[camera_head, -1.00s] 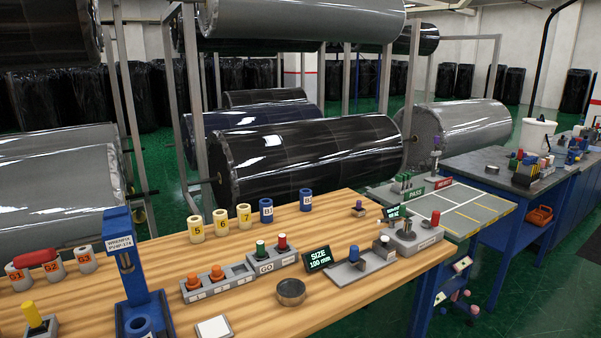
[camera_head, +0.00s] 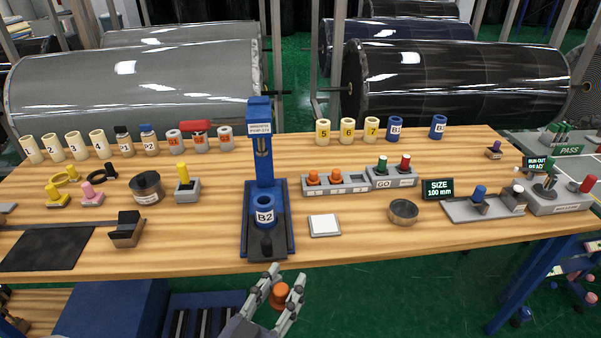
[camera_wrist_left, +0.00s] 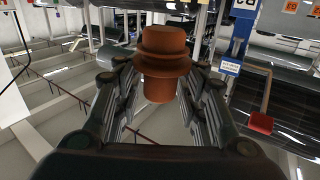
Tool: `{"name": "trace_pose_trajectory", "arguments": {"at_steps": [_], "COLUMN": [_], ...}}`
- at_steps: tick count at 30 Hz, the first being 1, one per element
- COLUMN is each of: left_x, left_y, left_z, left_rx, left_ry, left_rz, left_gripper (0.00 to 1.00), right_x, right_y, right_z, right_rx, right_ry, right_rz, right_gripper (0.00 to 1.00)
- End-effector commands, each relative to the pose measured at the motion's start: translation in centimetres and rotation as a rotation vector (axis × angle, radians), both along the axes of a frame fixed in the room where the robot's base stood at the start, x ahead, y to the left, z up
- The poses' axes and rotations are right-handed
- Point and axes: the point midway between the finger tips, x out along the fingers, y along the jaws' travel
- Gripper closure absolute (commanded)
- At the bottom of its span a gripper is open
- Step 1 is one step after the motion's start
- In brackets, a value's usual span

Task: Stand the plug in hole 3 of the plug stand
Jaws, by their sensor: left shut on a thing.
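My left gripper (camera_head: 288,278) is below and in front of the table's near edge, shut on an orange plug (camera_head: 280,295). In the left wrist view the orange plug (camera_wrist_left: 165,52) stands out between the fingers, with a wide collar around its middle. The plug stand (camera_head: 353,188) is a low grey block on the table, up and to the right of the gripper. Two orange plugs (camera_head: 314,175) stand in its two left holes. The two right holes look empty; their labels are too small to read. My right gripper is not in view.
A blue press (camera_head: 262,150) holding a B2 cup (camera_head: 265,210) stands left of the stand. A white pad (camera_head: 324,225) and a round dark tin (camera_head: 403,209) lie in front of it. The GO block (camera_head: 393,181) adjoins its right end. Cups stand behind.

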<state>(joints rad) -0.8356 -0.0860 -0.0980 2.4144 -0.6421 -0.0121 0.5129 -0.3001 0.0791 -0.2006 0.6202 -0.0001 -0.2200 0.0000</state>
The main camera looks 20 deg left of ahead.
Motion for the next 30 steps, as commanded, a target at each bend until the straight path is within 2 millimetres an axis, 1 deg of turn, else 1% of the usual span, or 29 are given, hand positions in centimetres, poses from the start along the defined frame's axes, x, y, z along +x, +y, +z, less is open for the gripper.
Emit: {"name": "trace_pose_trajectory", "arguments": {"at_steps": [2, 5, 7, 10, 12, 15, 18, 21, 30], "left_x": [0.9, 2.8, 4.3, 6.3, 7.3, 8.2, 8.6, 8.8, 8.8], "left_y": [0.9, 3.2, 5.4, 8.8, 10.9, 13.1, 14.4, 15.0, 15.1], "left_z": [-0.2, -0.3, -0.1, 0.8, 1.5, 2.4, 2.9, 3.2, 3.2], "left_rx": [0.005, 0.006, 0.007, 0.009, 0.008, 0.006, 0.002, 0.001, 0.000], "left_ry": [-0.004, -0.008, -0.009, -0.011, -0.009, -0.005, -0.003, -0.001, 0.001], "left_rz": [0.015, 0.057, 0.104, 0.183, 0.234, 0.291, 0.327, 0.345, 0.347], "left_gripper": [1.00, 1.00, 1.00, 1.00, 1.00, 1.00, 1.00, 1.00, 1.00], "right_x": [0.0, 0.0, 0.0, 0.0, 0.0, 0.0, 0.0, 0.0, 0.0], "right_y": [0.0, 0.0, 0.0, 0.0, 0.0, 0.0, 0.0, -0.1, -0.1], "right_z": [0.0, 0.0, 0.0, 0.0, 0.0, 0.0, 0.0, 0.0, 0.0], "right_rx": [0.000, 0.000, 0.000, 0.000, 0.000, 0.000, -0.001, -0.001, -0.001], "right_ry": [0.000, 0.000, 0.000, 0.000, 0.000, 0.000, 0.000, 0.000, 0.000], "right_rz": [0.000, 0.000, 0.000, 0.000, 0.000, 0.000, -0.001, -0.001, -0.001], "right_gripper": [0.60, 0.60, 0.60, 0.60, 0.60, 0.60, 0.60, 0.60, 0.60]}}
